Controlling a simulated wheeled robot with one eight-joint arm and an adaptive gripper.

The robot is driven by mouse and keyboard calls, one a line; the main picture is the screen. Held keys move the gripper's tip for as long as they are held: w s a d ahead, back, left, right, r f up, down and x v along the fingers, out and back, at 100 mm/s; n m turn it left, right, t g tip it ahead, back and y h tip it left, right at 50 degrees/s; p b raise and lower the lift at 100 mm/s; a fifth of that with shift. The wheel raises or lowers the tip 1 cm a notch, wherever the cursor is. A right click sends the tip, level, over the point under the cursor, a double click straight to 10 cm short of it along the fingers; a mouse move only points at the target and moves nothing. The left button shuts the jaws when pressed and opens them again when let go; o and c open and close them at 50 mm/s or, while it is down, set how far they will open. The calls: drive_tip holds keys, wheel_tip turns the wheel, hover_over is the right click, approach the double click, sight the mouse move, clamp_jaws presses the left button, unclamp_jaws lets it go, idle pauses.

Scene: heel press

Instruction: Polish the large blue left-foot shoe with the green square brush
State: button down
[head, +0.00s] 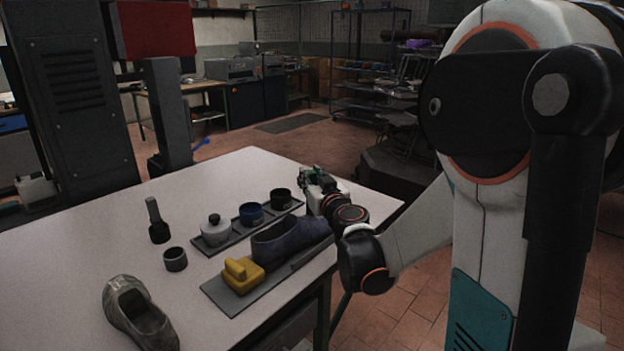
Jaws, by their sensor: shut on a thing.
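The large blue shoe (287,241) lies on a dark flat board (228,297) near the right edge of the table, its opening toward the left. Which foot it fits, I cannot tell. My gripper (313,182) is beyond the shoe, at the far right of the table, above the board's far end. It is shut on a small green thing (304,172), which looks like the green brush. Most of the brush is hidden by the fingers, so its shape cannot be made out. The brush appears apart from the shoe.
A yellow brush (243,272) sits on the board before the shoe. A dark tray (235,240) holds a white lidded pot (215,231), a blue pot (251,213) and a black pot (280,198). A dark cup (175,259), black handled object (157,226) and grey shoe (138,313) stand left.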

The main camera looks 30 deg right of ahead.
drive_tip(key=s, duration=0.1)
drive_tip(key=s+d, duration=0.1)
drive_tip(key=shift+s, duration=0.4)
drive_tip(key=shift+w, duration=0.1)
drive_tip(key=shift+w+a+r, duration=0.1)
drive_tip(key=shift+w+a, duration=0.2)
drive_tip(key=shift+w, duration=0.4)
drive_tip(key=shift+w+a, duration=0.25)
drive_tip(key=shift+w, duration=0.45)
drive_tip(key=shift+b, duration=0.4)
idle(0.5)
drive_tip(key=shift+s, duration=0.1)
